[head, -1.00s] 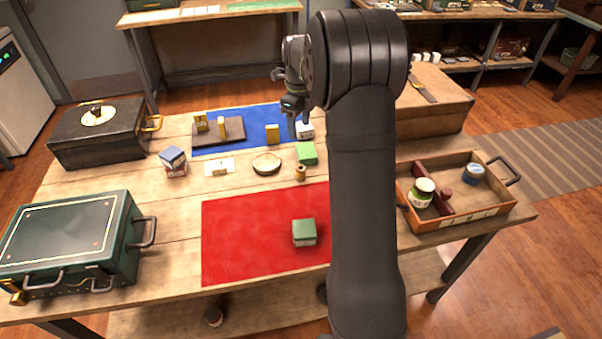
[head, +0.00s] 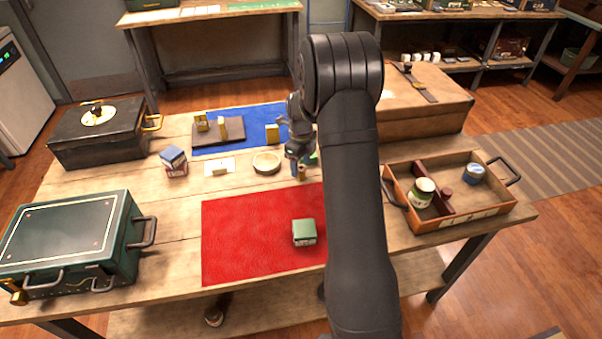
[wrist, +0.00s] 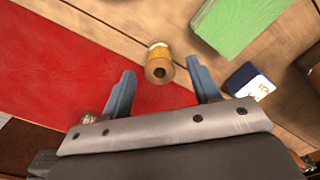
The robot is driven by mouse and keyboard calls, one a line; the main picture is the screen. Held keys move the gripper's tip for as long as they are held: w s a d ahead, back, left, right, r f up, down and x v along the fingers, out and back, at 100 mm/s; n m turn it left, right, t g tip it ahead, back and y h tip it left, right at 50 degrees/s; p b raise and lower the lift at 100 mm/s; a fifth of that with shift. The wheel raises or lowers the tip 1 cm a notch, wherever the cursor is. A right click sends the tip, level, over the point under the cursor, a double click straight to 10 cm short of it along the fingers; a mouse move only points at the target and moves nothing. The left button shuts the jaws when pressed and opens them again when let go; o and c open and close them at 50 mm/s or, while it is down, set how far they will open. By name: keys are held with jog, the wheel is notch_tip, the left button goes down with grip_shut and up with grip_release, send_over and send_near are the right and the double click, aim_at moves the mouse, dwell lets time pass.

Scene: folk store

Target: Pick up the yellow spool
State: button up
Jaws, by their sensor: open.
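The yellow spool (wrist: 159,65) stands on the bare wood beside the red mat's edge. In the wrist view it lies just ahead of and between the two blue fingertips of my gripper (wrist: 164,82), which are apart with nothing held. In the head view my gripper (head: 297,163) is low over the table, and the spool (head: 301,173) shows partly below it. I cannot tell whether a finger touches the spool.
A green block (wrist: 235,22) and a blue-and-white box (wrist: 249,82) are close to the right finger. A round dish (head: 267,163) stands left of the gripper. The red mat (head: 245,235) holds a green-topped box (head: 304,232). A wooden tray (head: 450,216) is at right.

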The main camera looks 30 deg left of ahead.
jog(key=shift+f, duration=1.3)
jog(key=c, duration=1)
jog(key=shift+c, duration=0.2)
jog(key=shift+r, duration=0.15)
